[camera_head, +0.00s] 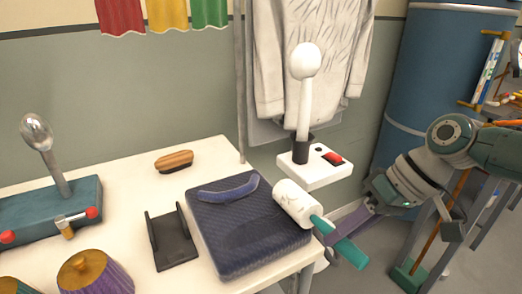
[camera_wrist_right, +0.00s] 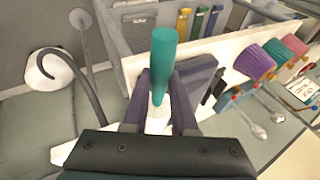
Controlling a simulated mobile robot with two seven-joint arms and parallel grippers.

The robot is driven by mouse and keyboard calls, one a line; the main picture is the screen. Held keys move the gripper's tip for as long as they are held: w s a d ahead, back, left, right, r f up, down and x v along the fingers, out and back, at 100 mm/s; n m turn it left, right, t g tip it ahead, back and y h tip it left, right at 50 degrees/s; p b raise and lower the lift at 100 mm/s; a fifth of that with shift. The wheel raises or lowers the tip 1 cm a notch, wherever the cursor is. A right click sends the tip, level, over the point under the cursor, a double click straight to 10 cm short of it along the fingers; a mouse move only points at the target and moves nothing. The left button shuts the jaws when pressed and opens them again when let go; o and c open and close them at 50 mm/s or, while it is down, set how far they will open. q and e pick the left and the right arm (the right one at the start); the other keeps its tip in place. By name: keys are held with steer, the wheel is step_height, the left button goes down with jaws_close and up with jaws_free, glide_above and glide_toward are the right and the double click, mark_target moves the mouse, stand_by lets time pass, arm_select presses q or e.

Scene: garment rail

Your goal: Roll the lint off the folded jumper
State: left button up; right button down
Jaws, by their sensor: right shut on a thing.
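The folded jumper (camera_head: 243,236) is dark navy knit with a bluish collar band. It lies near the front right corner of the white table in the head view. The lint roller has a white head (camera_head: 297,203) with grey specks and a teal handle (camera_head: 346,252). My right gripper (camera_head: 331,229) is shut on the handle, its purple fingers around it. The head is at the jumper's right edge; I cannot tell whether it touches. In the right wrist view the handle (camera_wrist_right: 163,55) stands between the fingers (camera_wrist_right: 158,105). My left gripper is not in view.
A black stand (camera_head: 171,240) stands left of the jumper, with a wooden brush (camera_head: 174,161) behind it. A white stand with a round-headed post (camera_head: 314,170) is behind right. A pale garment (camera_head: 315,55) hangs behind.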

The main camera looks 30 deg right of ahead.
steer(key=shift+r+p, duration=3.55)
steer(key=shift+r, duration=0.05)
steer(key=shift+f, duration=0.1)
